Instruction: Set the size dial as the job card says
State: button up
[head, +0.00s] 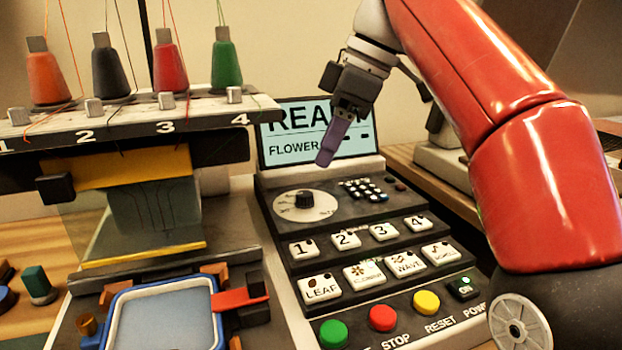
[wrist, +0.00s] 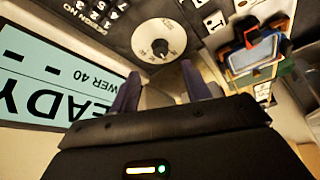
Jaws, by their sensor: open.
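The size dial (head: 306,206) is a pale round plate with a dark knob (head: 304,199) at its centre, on the sloping control panel. It also shows in the wrist view (wrist: 143,43), just beyond my fingertips. Its marks are too small to read for sure, and I cannot tell its setting. My gripper (head: 325,158) is open and empty, with purple-grey fingers. It hangs above the dial, in front of the screen (head: 283,144). In the wrist view its two fingers (wrist: 159,88) stand apart, with the knob between and beyond them. No job card can be made out.
The screen shows "READY" and "FLOWER 40" in the wrist view. Numbered keys (head: 346,240), pattern keys (head: 365,275) and green, red and yellow buttons (head: 382,318) lie below the dial. The embroidery head with thread spools (head: 225,65) and a blue-framed hoop (head: 165,318) stand left.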

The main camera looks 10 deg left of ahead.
aim_at(306, 193)
jog(key=shift+b+x, duration=0.3)
jog(key=shift+x, duration=3.6)
jog(key=c, duration=1)
jog(key=shift+m+t, duration=0.4)
jog(key=shift+m, duration=0.4)
jog(key=o, duration=1)
jog(key=shift+d+r, duration=0.1)
jog(key=shift+r, duration=0.05)
jog(key=v, duration=0.7)
jog(key=shift+r+p, duration=0.25)
jog(key=shift+p, duration=0.05)
